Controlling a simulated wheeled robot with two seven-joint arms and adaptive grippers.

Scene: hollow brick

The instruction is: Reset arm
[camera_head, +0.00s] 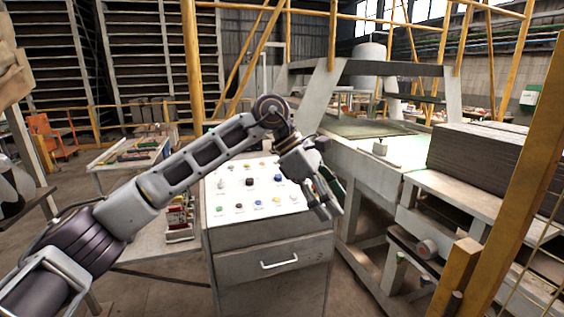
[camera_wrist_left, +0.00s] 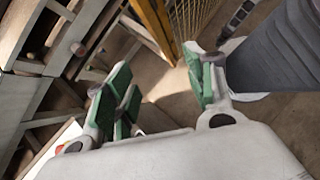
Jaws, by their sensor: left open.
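My left arm reaches in from the left in the head view, and its gripper (camera_head: 328,203) hangs beside the right edge of a control cabinet (camera_head: 268,262). The gripper is open and empty, pointing down and to the right. In the left wrist view the green-padded fingers of the left gripper (camera_wrist_left: 160,92) stand apart with the floor between them. The cabinet's white panel (camera_head: 232,190) carries several coloured buttons, and the arm and gripper hide part of it. My right gripper does not show in the head view.
A machine frame with a table (camera_head: 372,160) stands right of the cabinet. Stacked dark boards (camera_head: 490,158) and a yellow post (camera_head: 528,160) are at the right. A small table (camera_head: 132,160) with items stands at the left. Bare floor (camera_head: 160,295) lies left of the cabinet.

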